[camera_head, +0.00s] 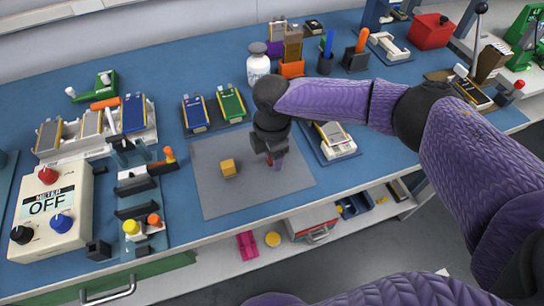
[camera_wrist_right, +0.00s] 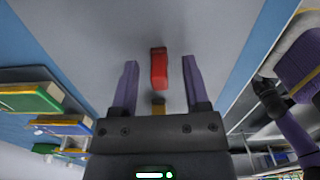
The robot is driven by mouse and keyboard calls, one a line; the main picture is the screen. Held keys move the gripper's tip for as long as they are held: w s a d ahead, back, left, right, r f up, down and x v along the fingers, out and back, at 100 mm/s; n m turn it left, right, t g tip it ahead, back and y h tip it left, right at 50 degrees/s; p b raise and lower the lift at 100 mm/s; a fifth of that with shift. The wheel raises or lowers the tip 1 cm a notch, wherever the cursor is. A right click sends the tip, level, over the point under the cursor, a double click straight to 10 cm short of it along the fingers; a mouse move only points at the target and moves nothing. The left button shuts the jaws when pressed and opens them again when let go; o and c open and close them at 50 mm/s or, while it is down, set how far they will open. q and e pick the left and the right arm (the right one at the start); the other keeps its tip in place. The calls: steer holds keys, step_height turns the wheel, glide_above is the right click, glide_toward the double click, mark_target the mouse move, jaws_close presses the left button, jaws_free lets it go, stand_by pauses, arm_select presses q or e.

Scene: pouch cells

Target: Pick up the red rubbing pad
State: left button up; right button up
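The red rubbing pad (camera_wrist_right: 159,70) lies on the grey mat (camera_head: 215,200). In the right wrist view it shows as a small red block between my two purple fingers. In the head view only a sliver of red (camera_head: 269,161) shows beside the fingers; the gripper hides the rest. My right gripper (camera_head: 275,163) points down over the right part of the mat. It is open, with a gap on both sides of the pad in the wrist view (camera_wrist_right: 160,60). I cannot tell how far the fingertips are above the mat. My left gripper is not in view.
Blue and green pouch cells (camera_head: 213,107) stand behind, near a white bottle (camera_head: 258,66). A meter box (camera_head: 52,212) and clamp fixtures are at left. A white device (camera_head: 335,140) stands close on the right.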

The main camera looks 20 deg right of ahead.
jaws_close()
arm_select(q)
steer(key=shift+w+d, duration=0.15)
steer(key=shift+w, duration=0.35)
